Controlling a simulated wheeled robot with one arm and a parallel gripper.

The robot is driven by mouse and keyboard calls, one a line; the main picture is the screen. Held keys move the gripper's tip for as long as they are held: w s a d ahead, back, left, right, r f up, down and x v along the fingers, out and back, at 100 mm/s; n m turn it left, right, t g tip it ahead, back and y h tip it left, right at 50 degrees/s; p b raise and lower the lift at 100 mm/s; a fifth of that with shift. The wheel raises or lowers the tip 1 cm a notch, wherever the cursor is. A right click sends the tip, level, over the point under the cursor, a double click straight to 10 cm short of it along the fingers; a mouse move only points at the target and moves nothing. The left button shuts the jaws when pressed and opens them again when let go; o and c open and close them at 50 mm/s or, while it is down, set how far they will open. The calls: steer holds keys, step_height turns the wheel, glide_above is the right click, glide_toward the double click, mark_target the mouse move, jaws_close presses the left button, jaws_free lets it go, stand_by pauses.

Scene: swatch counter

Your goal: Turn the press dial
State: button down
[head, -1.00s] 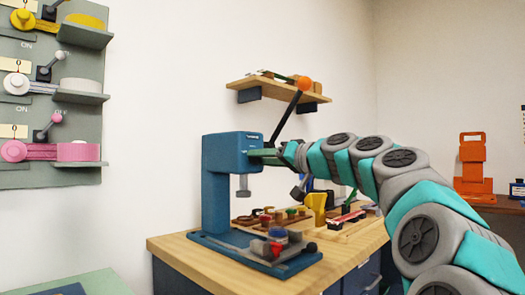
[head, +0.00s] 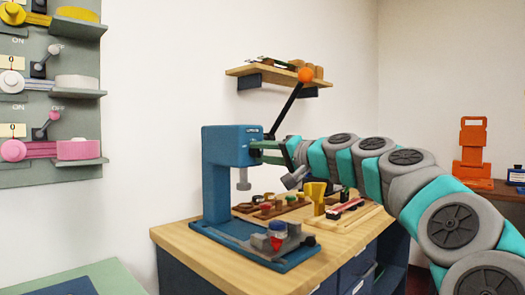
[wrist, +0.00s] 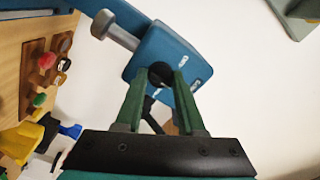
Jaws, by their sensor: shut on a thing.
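The blue press (head: 217,180) stands on the wooden counter, with its column upright and a grey ram (head: 243,180) under its head. In the wrist view the press head (wrist: 150,45) shows with a round black dial (wrist: 160,74) on its face. My gripper (wrist: 161,77) has its green fingertips on either side of the dial, shut on it. In the head view my gripper (head: 268,152) reaches the right side of the press head, and the dial itself is hidden there. A black lever (head: 288,110) with an orange ball end (head: 305,75) rises from the head.
A wooden shelf (head: 270,74) hangs above the press. Stamps (head: 267,208), a yellow item (head: 315,195) and small parts lie on the counter (head: 330,240). A wall panel with switches (head: 40,118) is at the left. An orange stand (head: 472,150) is at the right.

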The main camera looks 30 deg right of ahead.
steer(key=c, duration=0.5)
jaws_free()
steer(key=b+v, duration=0.1)
steer(key=v, duration=0.6)
steer(key=shift+s+d, duration=0.15)
steer(key=shift+s, duration=0.2)
